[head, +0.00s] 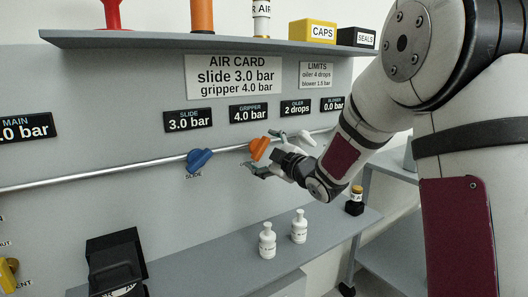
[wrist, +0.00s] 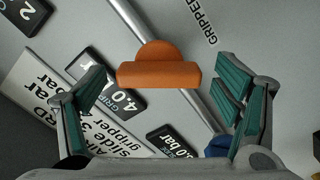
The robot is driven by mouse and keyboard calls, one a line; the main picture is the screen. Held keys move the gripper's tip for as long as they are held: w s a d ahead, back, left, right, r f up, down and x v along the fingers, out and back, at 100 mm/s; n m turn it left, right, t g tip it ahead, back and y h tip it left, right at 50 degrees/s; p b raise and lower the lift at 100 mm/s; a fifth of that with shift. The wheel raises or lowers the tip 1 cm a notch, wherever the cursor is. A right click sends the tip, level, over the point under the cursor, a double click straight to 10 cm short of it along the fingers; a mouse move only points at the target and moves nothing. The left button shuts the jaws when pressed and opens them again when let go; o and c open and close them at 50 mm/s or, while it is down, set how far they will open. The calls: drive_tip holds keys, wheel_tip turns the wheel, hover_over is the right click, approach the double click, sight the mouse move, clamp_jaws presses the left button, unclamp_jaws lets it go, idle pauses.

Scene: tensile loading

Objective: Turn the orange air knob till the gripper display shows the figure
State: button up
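The orange air knob (head: 259,149) is on the pipe below the gripper display (head: 248,113), which reads 4.0 bar. The air card (head: 233,77) reads slide 3.0 bar, gripper 4.0 bar. My gripper (head: 263,156) is at the knob in the head view. In the wrist view, my gripper's (wrist: 160,95) two fingers are spread wide, with the orange knob (wrist: 158,72) between and ahead of them. Neither finger touches it there. The gripper display (wrist: 122,98) shows partly behind the left finger.
The blue slide knob (head: 199,159) is left of the orange one, under the slide display (head: 188,120) reading 3.0 bar. A shelf (head: 150,41) runs above the cards. Two white bottles (head: 267,241) stand on the lower ledge. The oiler display (head: 296,107) reads 2 drops.

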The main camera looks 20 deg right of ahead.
drive_tip(key=v, duration=1.2)
idle(0.4)
drive_tip(key=s+d+f+m+g+h, duration=0.2)
drive_tip(key=s+m+g+h, duration=0.25)
drive_tip(key=s, duration=0.35)
drive_tip(key=s+d+f+m+g+h, duration=0.2)
drive_tip(key=s+f+m+g+h, duration=0.15)
drive_tip(key=s+m, duration=0.35)
drive_tip(key=s+a+f+m+g+y, duration=0.1)
drive_tip(key=s+a+g, duration=0.3)
drive_tip(key=s, duration=0.9)
drive_tip(key=s+a+f+m+g+y, duration=0.1)
drive_tip(key=s+a+f+m+g, duration=0.2)
drive_tip(key=s, duration=1)
wheel_tip(320, 180, up, 23)
drive_tip(key=n+t+p, duration=0.1)
drive_tip(key=t+p, duration=0.1)
drive_tip(key=p, duration=1.7)
drive_tip(key=shift+a+p, duration=0.25)
drive_tip(key=shift+p, duration=0.1)
